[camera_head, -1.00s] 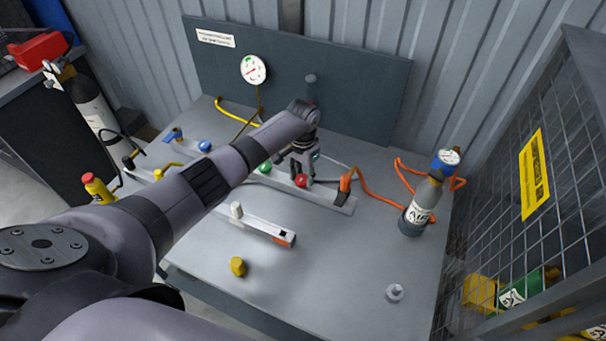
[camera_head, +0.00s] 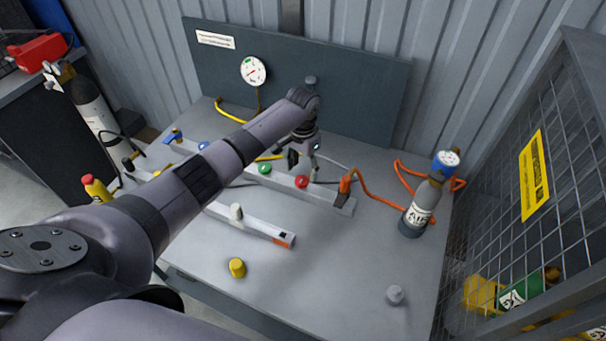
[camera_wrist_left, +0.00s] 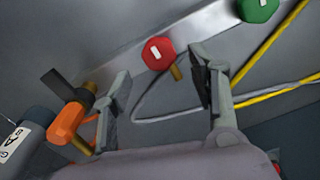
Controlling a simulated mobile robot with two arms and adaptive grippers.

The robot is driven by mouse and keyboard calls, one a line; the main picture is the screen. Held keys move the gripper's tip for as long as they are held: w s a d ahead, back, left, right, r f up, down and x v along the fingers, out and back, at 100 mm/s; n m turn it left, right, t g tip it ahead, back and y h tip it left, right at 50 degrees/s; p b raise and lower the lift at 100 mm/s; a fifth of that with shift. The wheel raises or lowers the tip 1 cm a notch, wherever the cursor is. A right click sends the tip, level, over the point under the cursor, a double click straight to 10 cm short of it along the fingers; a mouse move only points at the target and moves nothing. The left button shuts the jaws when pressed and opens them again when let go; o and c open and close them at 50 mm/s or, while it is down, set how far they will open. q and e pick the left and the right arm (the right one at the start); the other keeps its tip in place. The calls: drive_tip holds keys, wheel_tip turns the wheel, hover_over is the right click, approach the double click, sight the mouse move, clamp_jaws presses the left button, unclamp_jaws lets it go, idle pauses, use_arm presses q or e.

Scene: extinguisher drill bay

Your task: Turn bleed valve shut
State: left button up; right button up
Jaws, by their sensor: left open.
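A grey manifold bar (camera_head: 330,194) on the bench carries a round red knob (camera_head: 302,181) and a green knob (camera_head: 265,168). I cannot tell by marking which knob is the bleed valve. In the left wrist view the red knob (camera_wrist_left: 158,52) has a white bar mark and a brass stub beside it; the green knob (camera_wrist_left: 257,8) is at the top edge. My left gripper (camera_head: 304,163) is open and empty, just behind and above the red knob. In the wrist view its fingers (camera_wrist_left: 160,85) stand apart, with the red knob beyond the gap between them. My right gripper is not seen.
An orange fitting (camera_head: 345,182) with an orange hose sits at the bar's right end, near an air bottle (camera_head: 418,208). A gauge (camera_head: 253,70) is on the back panel (camera_head: 360,90). A white rail (camera_head: 262,229) and yellow cap (camera_head: 237,267) lie in front.

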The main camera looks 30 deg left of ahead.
sight(303, 178)
use_arm(q)
wheel_tip(303, 178, up, 8)
idle(0.7)
